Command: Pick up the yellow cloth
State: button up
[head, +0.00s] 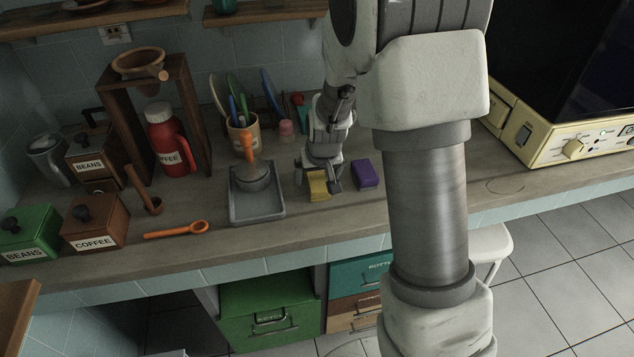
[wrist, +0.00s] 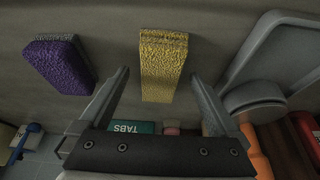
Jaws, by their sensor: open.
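The yellow cloth (head: 318,186) looks like a small thick block lying on the counter, between a grey tray and a purple block. In the wrist view the yellow cloth (wrist: 161,66) sits upper middle, ahead of the fingers and lined up between them. My gripper (head: 322,180) is just above and beside the cloth in the head view, hiding part of it. In the wrist view my gripper (wrist: 163,88) is open, with one finger on each side of the cloth's near end and a gap on both sides. Nothing is held.
A purple block (head: 366,174) lies just right of the cloth; it also shows in the wrist view (wrist: 63,64). The grey tray (head: 257,218) is close on the left. A cup of utensils (head: 243,135) stands behind. The counter front is clear.

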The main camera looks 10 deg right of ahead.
aim_at(315, 173)
jog(key=shift+f, duration=0.2)
dwell(0.3)
jog(key=c, duration=1.4)
jog(key=shift+r, duration=0.1)
jog(key=shift+c, duration=0.2)
jog(key=shift+r+p, duration=0.3)
jog(key=shift+r, duration=0.25)
notch_tip(315, 173, up, 4)
jog(key=shift+f+p, duration=0.25)
jog(key=shift+p, duration=0.15)
jog(key=s+d+r, duration=0.3)
jog(key=d+r, duration=0.3)
jog(key=d, duration=0.5)
jog(key=shift+s+r, duration=0.25)
jog(key=shift+r, duration=0.15)
